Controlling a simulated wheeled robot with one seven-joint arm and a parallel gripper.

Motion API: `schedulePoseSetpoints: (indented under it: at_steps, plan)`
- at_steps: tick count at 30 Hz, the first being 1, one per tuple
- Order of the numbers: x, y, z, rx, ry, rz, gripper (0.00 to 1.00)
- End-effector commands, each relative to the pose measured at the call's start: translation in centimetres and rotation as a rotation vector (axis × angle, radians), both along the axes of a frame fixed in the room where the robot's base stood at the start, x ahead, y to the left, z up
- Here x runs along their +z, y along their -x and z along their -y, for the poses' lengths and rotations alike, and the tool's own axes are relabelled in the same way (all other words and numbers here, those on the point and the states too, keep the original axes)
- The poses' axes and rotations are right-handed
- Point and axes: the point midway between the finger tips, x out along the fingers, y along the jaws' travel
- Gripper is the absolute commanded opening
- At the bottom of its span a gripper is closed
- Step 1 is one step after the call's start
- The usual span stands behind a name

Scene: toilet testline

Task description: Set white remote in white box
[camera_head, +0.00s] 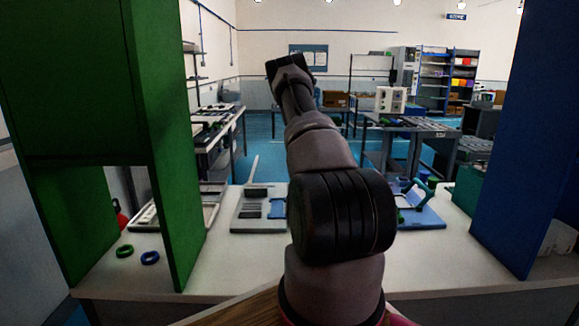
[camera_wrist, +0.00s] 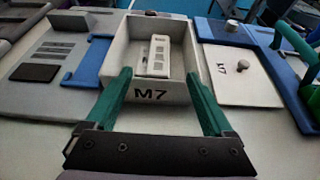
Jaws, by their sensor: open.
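In the wrist view a white box (camera_wrist: 193,65) marked M7 stands open at the top centre. In the head view my arm hides the box and remote, and the fingers do not show.
A white lid (camera_wrist: 237,75) with a knob lies right of the box. A grey panel (camera_wrist: 50,55) with a blue edge lies left. Green (camera_head: 170,150) and blue (camera_head: 525,150) uprights flank the white table (camera_head: 240,270).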

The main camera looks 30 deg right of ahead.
Motion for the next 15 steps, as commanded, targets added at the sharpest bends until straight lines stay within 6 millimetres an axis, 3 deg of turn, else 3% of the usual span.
schedulePoseSetpoints:
  at_steps: [5, 8, 10, 12, 15]
  plan:
    - [2.8, -3.2, -2.7, 0.118, -0.030, 0.042, 0.87]
    - [6.8, -6.7, -7.0, 0.294, -0.060, 0.087, 0.87]
    - [10.4, -8.8, -11.0, 0.449, -0.073, 0.121, 0.87]
    - [14.0, -10.1, -15.1, 0.609, -0.070, 0.145, 0.87]
    - [19.0, -10.5, -21.1, 0.840, -0.043, 0.170, 0.87]
